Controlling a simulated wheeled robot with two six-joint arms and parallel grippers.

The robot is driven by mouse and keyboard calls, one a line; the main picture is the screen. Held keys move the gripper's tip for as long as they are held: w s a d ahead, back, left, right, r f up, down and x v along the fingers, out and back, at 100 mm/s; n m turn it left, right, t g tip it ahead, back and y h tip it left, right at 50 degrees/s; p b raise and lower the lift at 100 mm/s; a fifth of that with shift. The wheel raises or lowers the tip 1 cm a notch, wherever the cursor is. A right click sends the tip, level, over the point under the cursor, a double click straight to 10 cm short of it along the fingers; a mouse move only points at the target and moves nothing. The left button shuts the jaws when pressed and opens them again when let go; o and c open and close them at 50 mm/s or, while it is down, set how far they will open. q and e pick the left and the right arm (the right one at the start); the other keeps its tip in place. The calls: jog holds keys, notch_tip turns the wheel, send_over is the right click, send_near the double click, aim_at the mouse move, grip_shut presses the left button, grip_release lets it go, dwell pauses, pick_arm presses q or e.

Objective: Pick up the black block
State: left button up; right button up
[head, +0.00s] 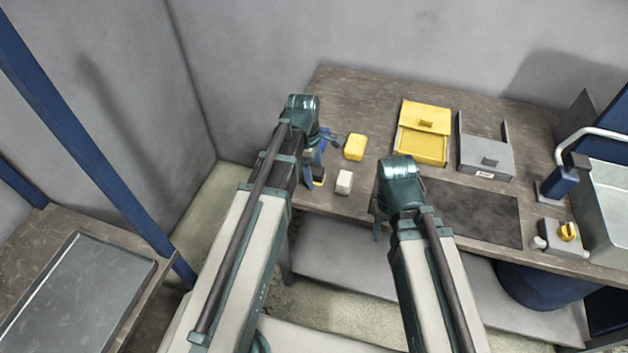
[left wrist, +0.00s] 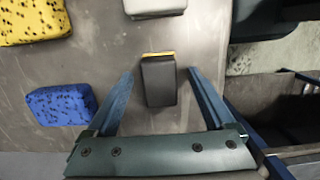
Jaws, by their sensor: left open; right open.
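The black block (left wrist: 158,84), with a thin yellow strip along one end, lies on the brown worktable in the left wrist view. In the head view it (head: 318,180) shows only partly beside my left gripper (head: 317,163). My left gripper (left wrist: 161,74) is open, with one finger on each side of the block and a gap on both sides. Whether the fingertips reach down to table height I cannot tell. My right gripper (head: 379,222) is open over the front of the table, mostly hidden by its own wrist.
A white block (head: 344,182), a yellow block (head: 355,147) and a blue block (left wrist: 62,104) lie near the black block. A yellow bin (head: 422,132), a grey box (head: 486,158) and a dark mat (head: 470,212) are to the right. The table's front edge is close.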

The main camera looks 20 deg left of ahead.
pick_arm(q)
grip_shut()
dwell(0.5)
jog(key=shift+r, duration=0.15)
pick_arm(e)
jog(key=shift+r, duration=0.15)
